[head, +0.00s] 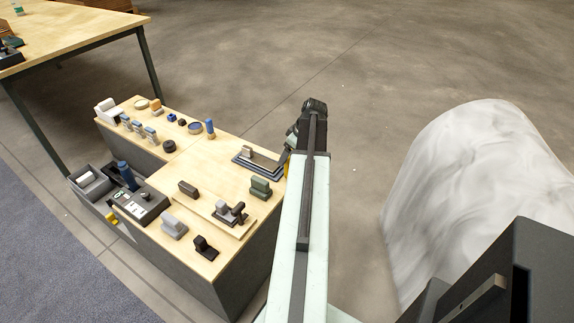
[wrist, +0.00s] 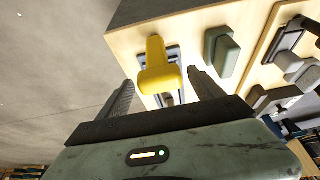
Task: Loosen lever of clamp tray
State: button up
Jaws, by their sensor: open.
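A yellow lever (wrist: 158,76) with a rounded, blocky head stands over a dark base at the bench edge in the wrist view. My gripper (wrist: 161,80) is open, its two dark fingers on either side of the lever; I cannot tell whether they touch it. In the head view, a dark blue tray (head: 262,167) with a light grey block lies at the bench's right edge and seems to be the clamp tray. A sliver of yellow shows at its right end, beside my arm. My arm hides most of the gripper there.
A green block (head: 260,187) stands close to the tray; it also shows in the wrist view (wrist: 221,50). A pale board (head: 220,215) carries dark and grey parts. Small items crowd the bench's far end. A large white draped form (head: 480,190) stands right of my arm.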

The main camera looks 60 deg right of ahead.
jog(key=b+x, duration=0.2)
jog(key=x, duration=0.1)
jog(key=shift+w+f, duration=0.1)
jog(key=shift+f, duration=0.25)
jog(key=shift+r, duration=0.15)
